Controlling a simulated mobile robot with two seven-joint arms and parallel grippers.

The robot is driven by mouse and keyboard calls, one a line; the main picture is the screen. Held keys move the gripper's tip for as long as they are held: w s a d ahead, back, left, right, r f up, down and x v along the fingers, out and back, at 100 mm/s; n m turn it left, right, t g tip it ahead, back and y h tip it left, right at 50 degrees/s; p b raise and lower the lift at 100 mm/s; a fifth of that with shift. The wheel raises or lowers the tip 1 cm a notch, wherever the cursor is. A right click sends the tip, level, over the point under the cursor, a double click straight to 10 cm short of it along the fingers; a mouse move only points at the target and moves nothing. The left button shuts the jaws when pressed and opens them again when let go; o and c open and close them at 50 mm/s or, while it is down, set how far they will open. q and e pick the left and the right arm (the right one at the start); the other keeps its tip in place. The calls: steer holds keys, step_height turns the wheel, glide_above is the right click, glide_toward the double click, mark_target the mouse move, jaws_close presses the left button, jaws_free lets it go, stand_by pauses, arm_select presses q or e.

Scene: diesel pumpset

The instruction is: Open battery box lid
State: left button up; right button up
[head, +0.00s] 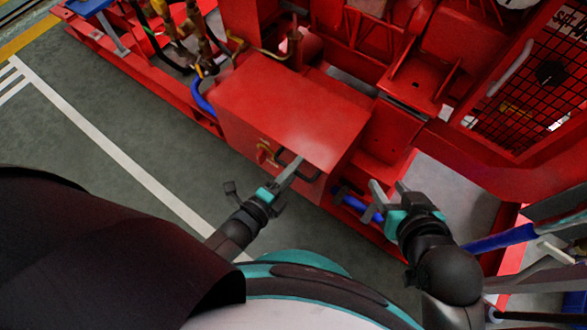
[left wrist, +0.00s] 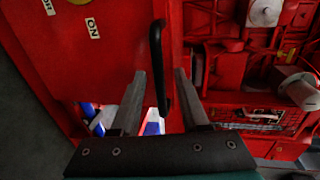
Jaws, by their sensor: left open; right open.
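The red battery box (head: 290,105) stands in the middle of the head view, its flat lid on top and shut. A black handle (left wrist: 156,50) is on its front face. My left gripper (head: 288,172) is at this front face, jaws open. In the left wrist view, the handle's lower end reaches between the two open fingers (left wrist: 160,75), apart from both as far as I can tell. My right gripper (head: 387,192) is open and empty, to the right of the box near its lower front corner.
A red and yellow switch (head: 265,152) is on the box front, left of the handle; an ON label (left wrist: 92,28) shows in the left wrist view. Blue hoses (head: 203,95) run beside the box. Red pumpset frames crowd the back and right. Grey floor (head: 90,150) is clear at left.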

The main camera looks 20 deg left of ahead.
stand_by(0.3)
arm_select(q)
jaws_close()
stand_by(1.3)
